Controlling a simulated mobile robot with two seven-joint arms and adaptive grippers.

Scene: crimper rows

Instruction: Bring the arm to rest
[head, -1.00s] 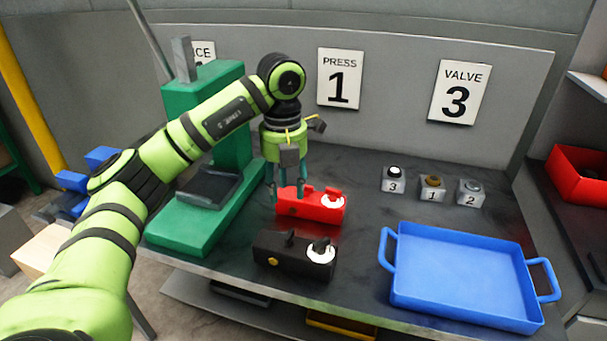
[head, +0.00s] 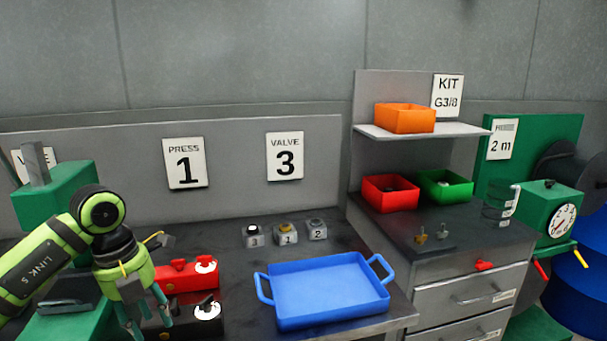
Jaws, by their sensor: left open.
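My left arm comes in from the left, with its link marked LINK 5 showing. My left gripper (head: 148,326) hangs fingers down at the lower left, in front of the bench, with its fingers apart and nothing seen between them. Just right of it are a red block (head: 188,277) with a white round part and a black block (head: 196,313) with a white round part. The gripper's fingers cover part of the black block; whether they touch it I cannot tell. My right gripper does not show.
A blue tray (head: 330,310) with two handles sits on the bench, with small numbered blocks (head: 285,235) behind it. A green press (head: 50,200) stands left. On the right are a drawer cabinet (head: 470,295), red (head: 390,193), green (head: 446,186) and orange (head: 405,118) bins, and a dial gauge (head: 562,220).

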